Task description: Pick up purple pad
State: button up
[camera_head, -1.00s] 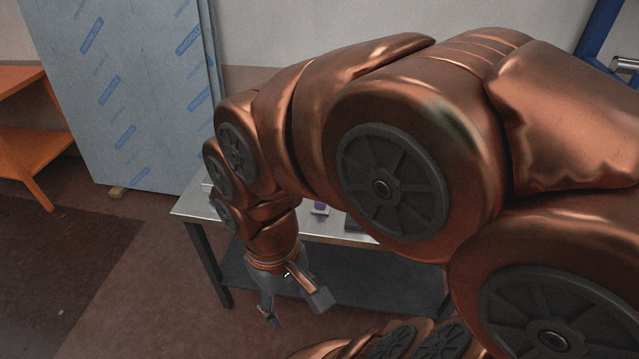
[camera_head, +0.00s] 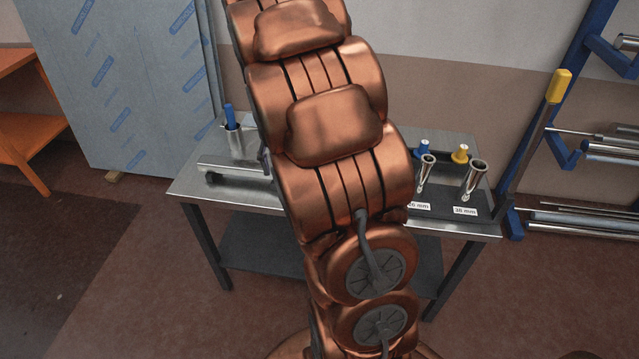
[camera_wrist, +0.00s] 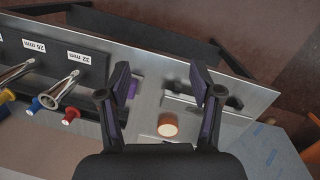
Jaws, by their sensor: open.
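The purple pad (camera_wrist: 134,87) shows in the wrist view as a small purple patch on the metal table, just inside the left finger and partly hidden by it. My gripper (camera_wrist: 160,80) is open above the table, its two fingers spread apart with nothing held between them. The pad lies nearer the left finger than the right one. In the head view my arm hides both the gripper and the pad.
A round orange-topped object (camera_wrist: 167,125) is near the gripper. A tool rack (camera_head: 590,150) stands at right.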

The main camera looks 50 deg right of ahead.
jog(key=w+d+f+m, duration=0.1)
jog(key=w+d+f, duration=0.1)
jog(key=d+f, duration=0.2)
jog(key=w+d+f+m+b, duration=0.1)
jog(key=w+d+f, duration=0.1)
jog(key=d+f, duration=0.3)
jog(key=w+d+f+m+y, duration=0.1)
jog(key=d+f, duration=0.4)
jog(key=d, duration=0.6)
jog(key=shift+w+d+f+m+t+b, duration=0.15)
jog(key=shift+w+m+t+b, duration=0.2)
jog(key=shift+w, duration=0.55)
jog(key=shift+s+a+f+p, duration=0.1)
jog(key=shift+f+p, duration=0.05)
jog(key=shift+f, duration=0.55)
jog(key=shift+s+a+f+p, duration=0.1)
jog(key=shift+f+p, duration=0.05)
jog(key=shift+f, duration=0.55)
jog(key=shift+s+a+f+p, duration=0.1)
jog(key=shift+a+f+p, duration=0.2)
jog(key=shift+f, duration=0.5)
jog(key=shift+a+f+p, duration=0.15)
jog(key=shift+f+p, duration=0.15)
jog(key=shift+f, duration=0.55)
jog(key=shift+s+a+f+p, duration=0.1)
jog(key=shift+a+f+p, duration=0.2)
jog(key=shift+f, duration=0.5)
jog(key=shift+w, duration=0.1)
jog(key=shift+d, duration=0.1)
jog(key=shift+c, duration=0.3)
